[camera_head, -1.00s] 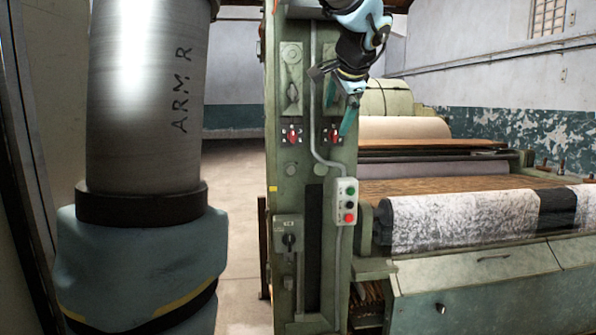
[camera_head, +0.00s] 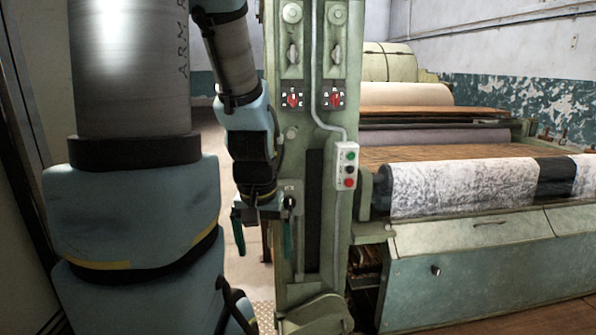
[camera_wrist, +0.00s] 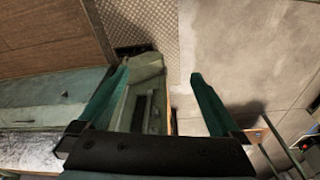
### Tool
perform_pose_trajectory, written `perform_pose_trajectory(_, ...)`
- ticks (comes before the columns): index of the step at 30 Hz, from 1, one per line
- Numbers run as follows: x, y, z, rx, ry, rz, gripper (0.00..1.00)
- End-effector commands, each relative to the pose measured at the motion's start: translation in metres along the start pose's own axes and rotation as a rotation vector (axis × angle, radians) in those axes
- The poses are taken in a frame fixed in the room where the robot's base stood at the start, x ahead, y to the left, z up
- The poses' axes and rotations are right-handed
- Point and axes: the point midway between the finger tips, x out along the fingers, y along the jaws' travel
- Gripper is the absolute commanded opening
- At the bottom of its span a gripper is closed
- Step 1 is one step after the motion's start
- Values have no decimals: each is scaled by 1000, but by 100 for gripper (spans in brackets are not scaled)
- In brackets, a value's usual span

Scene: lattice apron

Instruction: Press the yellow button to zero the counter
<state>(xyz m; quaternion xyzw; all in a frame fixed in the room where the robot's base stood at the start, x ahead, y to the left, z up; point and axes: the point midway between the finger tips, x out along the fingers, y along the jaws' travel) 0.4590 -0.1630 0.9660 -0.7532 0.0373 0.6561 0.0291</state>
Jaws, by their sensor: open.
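I cannot make out a yellow button or a counter in either current view. The green machine column (camera_head: 329,240) carries a pale control box (camera_head: 346,165) with a green, a dark and a red button. My gripper (camera_head: 263,238) hangs downward at the left side of the column, low down, below the control box's level. Its two teal fingers are spread and nothing is between them. In the wrist view my gripper (camera_wrist: 158,80) is also open, with the column's lower part and the floor beyond it.
Two red rotary switches (camera_head: 293,97) (camera_head: 333,97) sit higher on the column. A loom-like machine with speckled cloth (camera_head: 450,188) fills the right. Metal tread plate (camera_wrist: 150,25) and grey floor (camera_wrist: 245,50) lie below.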

Motion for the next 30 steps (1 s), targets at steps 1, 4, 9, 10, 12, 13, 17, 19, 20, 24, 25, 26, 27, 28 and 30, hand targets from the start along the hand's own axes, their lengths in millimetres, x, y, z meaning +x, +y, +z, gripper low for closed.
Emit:
perform_pose_trajectory(1, 0, 0, 0, 1, 0, 0, 100)
perform_pose_trajectory(4, 0, 0, -1, 3, 1, 0, 93)
perform_pose_trajectory(9, 0, 0, -1, 4, 1, -1, 74)
perform_pose_trajectory(10, 0, 0, -1, 4, 1, -1, 71)
perform_pose_trajectory(12, 0, 0, -1, 4, 1, -1, 63)
perform_pose_trajectory(13, 0, 0, -1, 5, 1, -1, 60)
perform_pose_trajectory(17, 0, 0, -1, 5, 1, -1, 45)
perform_pose_trajectory(19, 0, 0, -1, 5, 1, -1, 37)
perform_pose_trajectory(20, 0, 0, -1, 5, 1, -1, 34)
perform_pose_trajectory(24, 0, 0, -1, 5, 1, -1, 18)
perform_pose_trajectory(25, 0, 0, -1, 5, 1, -1, 14)
perform_pose_trajectory(26, 0, 0, -1, 5, 1, -1, 11)
perform_pose_trajectory(27, 0, 0, -1, 5, 1, -1, 7)
perform_pose_trajectory(28, 0, 0, -1, 5, 1, -1, 3)
perform_pose_trajectory(30, 0, 0, -1, 5, 1, -1, 0)
